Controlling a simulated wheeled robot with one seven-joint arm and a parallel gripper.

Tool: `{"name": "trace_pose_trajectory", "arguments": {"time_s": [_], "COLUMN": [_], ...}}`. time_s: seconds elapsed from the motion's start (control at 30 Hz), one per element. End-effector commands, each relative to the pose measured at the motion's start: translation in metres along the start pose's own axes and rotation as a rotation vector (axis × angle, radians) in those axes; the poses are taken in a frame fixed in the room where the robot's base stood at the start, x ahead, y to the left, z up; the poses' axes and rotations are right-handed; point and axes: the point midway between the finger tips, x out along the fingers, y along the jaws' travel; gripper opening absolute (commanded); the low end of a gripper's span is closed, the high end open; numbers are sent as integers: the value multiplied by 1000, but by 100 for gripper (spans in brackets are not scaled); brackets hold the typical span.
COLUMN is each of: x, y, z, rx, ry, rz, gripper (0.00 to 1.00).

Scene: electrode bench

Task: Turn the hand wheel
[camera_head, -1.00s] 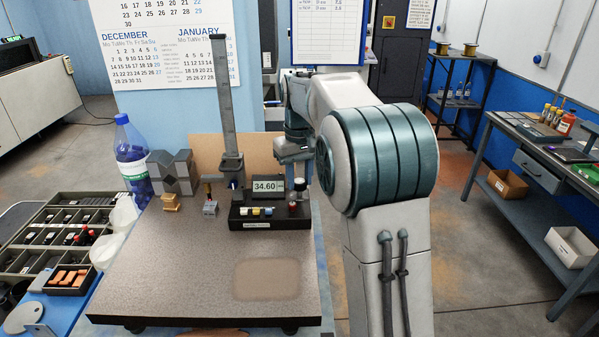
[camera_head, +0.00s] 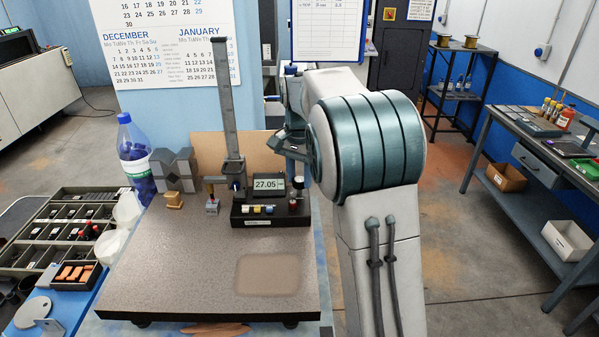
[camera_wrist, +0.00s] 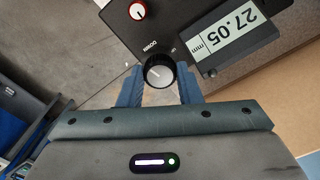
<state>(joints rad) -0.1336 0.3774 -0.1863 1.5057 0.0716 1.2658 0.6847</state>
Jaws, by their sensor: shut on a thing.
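The hand wheel (camera_wrist: 160,71) is a small black knob with a silver face. In the head view the hand wheel (camera_head: 299,184) shows at the right end of the base (camera_head: 270,217), and my arm hides most of my gripper. The gauge's upright column (camera_head: 223,90) carries a slider low down.
A red knob (camera_wrist: 138,10) is near the hand wheel. A small grey block (camera_head: 212,207) stands under the gauge's side arm. A dark V-block (camera_head: 173,170), blue-capped bottle (camera_head: 135,155) and compartment tray (camera_head: 50,230) are at left. The front of the granite plate (camera_head: 170,275) is clear.

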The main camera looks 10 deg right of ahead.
Motion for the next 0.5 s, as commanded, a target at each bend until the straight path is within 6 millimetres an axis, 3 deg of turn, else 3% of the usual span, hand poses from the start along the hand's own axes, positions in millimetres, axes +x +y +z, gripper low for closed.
{"name": "trace_pose_trajectory", "arguments": {"time_s": [0.5], "x": [-2], "y": [0], "z": [0], "rx": [424], "ry": [3], "rz": [-2], "gripper": [8]}}
